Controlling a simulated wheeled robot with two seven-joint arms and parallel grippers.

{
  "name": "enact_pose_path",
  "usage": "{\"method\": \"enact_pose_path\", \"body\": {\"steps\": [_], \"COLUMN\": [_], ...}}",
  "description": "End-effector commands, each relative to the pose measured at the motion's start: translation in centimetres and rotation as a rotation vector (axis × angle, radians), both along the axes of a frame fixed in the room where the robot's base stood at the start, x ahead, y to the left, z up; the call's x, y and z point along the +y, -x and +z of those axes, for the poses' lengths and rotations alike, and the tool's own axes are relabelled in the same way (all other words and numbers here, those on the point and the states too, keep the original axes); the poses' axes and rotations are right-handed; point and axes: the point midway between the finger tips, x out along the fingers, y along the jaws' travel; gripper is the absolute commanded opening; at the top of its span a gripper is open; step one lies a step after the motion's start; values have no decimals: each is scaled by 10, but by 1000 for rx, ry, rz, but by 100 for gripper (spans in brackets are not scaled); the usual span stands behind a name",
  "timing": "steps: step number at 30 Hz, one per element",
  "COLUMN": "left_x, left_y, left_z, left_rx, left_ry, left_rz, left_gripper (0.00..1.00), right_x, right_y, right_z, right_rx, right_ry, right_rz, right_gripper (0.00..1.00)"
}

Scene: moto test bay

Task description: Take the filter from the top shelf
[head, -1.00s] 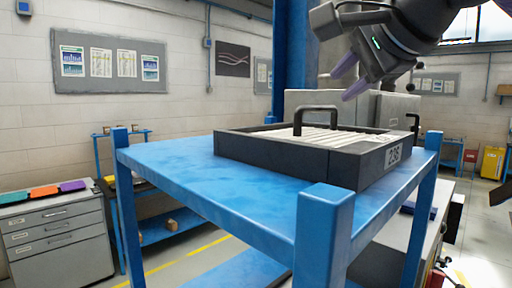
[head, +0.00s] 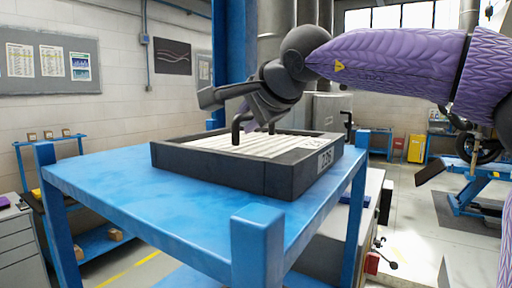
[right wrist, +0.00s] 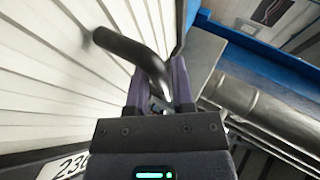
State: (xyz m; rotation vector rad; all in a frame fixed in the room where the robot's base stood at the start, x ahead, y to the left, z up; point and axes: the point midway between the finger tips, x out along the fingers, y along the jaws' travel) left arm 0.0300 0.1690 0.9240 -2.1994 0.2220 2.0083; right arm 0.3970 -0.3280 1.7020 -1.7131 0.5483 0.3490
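The filter (head: 212,171) is a flat box with a dark frame, white pleats and a numbered label. It lies on the blue top shelf (head: 130,190). A dark handle (head: 235,138) stands at its left end and another at its far right. My right gripper (head: 250,124) reaches down to the left handle. In the right wrist view its purple fingers (right wrist: 160,92) stand close on both sides of the handle (right wrist: 135,50), shut on it. The white pleats also show there (right wrist: 60,90). My left gripper is not in view.
Blue corner posts (head: 257,245) rise above the shelf at its corners. A grey cabinet (head: 328,112) and a thick blue column (head: 232,50) stand behind. The shelf surface left and in front of the filter is clear.

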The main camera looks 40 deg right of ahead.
Motion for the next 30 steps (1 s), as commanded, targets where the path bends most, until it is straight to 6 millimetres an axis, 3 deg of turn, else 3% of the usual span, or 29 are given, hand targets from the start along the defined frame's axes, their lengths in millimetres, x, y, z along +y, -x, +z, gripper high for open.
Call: {"method": "enact_pose_path", "body": {"steps": [1,3,4,30], "left_x": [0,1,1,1], "left_y": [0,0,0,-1], "left_z": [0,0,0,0], "left_rx": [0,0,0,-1], "left_ry": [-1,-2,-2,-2], "left_rz": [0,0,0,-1], "left_gripper": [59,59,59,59], "right_x": [0,0,0,0], "right_y": [0,0,0,0], "right_z": [0,0,0,0], "right_rx": [0,0,0,1], "right_ry": [0,0,0,-1], "right_rz": [0,0,0,-1], "right_gripper": [17,2,0,0]}}
